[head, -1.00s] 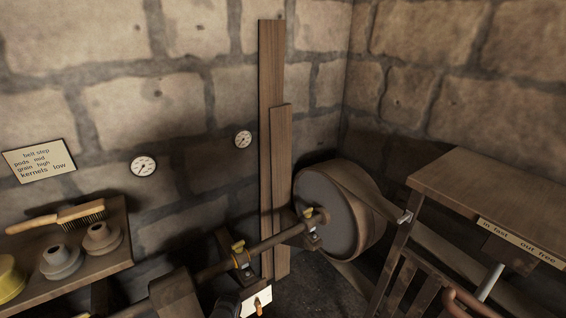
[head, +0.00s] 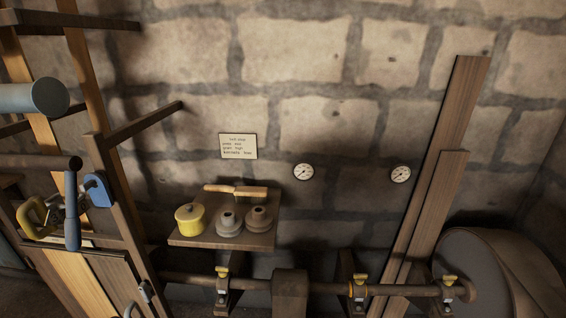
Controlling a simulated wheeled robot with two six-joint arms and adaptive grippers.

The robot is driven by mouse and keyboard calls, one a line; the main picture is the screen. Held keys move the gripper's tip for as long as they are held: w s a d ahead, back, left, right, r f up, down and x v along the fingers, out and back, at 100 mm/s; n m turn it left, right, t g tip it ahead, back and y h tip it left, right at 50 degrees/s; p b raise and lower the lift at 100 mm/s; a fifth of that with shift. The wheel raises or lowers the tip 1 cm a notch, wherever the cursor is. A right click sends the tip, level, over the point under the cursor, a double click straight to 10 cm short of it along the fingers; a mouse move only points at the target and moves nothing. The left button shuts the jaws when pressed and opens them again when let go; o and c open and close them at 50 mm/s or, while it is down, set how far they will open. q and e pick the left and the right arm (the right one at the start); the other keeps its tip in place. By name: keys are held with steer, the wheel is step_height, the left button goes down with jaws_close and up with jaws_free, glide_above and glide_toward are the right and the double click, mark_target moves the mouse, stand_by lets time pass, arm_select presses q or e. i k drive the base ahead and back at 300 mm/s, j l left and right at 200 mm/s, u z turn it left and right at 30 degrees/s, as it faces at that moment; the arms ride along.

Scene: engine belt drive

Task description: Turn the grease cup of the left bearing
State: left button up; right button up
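The left bearing (head: 222,296) stands at the left part of the long horizontal shaft (head: 325,287), low in the head view. Its grease cup (head: 222,271) is a small yellow cap on top. Two more bearings along the shaft to the right carry similar yellow cups, the middle one (head: 360,277) and the right one (head: 449,280). How far the left cup is turned is too small to tell. Neither of my grippers shows in the head view.
A wooden frame (head: 130,215) with clamps stands at the left. A large drum (head: 465,260) is at right. Two gauges hang on the wall.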

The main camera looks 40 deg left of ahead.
mark_target(222, 271)
steer(key=u, duration=1.8)
